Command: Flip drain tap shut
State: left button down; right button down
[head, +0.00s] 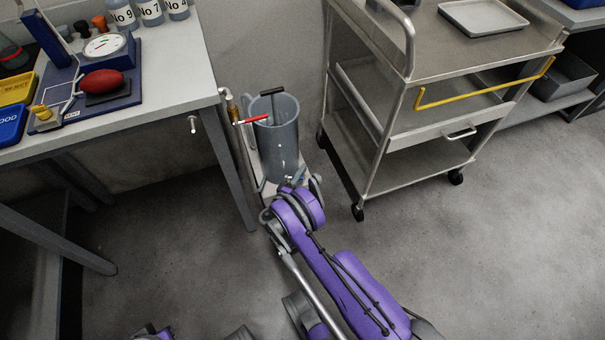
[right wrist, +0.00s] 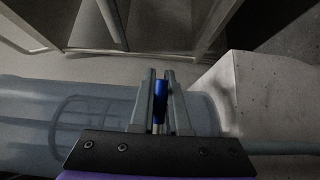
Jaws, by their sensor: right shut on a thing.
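My right gripper (head: 289,182) is low at the front of the cylinder. In the right wrist view, my right gripper (right wrist: 160,90) is shut on a small blue handle (right wrist: 160,101), seemingly the drain tap's, which sits between its two fingers. The cylinder wall (right wrist: 90,115) lies across that view. The tap's body is hidden, so I cannot tell how far it is turned. My left gripper is not in view.
A pipe with a red lever (head: 253,119) stands left of the cylinder, and a black T-shaped handle (head: 271,92) rises from it. A steel cart (head: 440,140) stands to the right. A table (head: 180,80) stands to the left. The front right floor is clear.

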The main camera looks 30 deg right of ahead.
jog(key=shift+w+n+t+y, duration=0.3)
jog(key=shift+n+t+y, duration=0.25)
jog(key=shift+t, duration=0.15)
jog(key=shift+w+n+t+y, duration=0.25)
jog(key=shift+n+t+y, duration=0.25)
jog(key=shift+t, duration=0.2)
jog(key=c, duration=0.9)
grip_release()
jog(key=shift+s+a, duration=0.1)
jog(key=shift+a, duration=0.05)
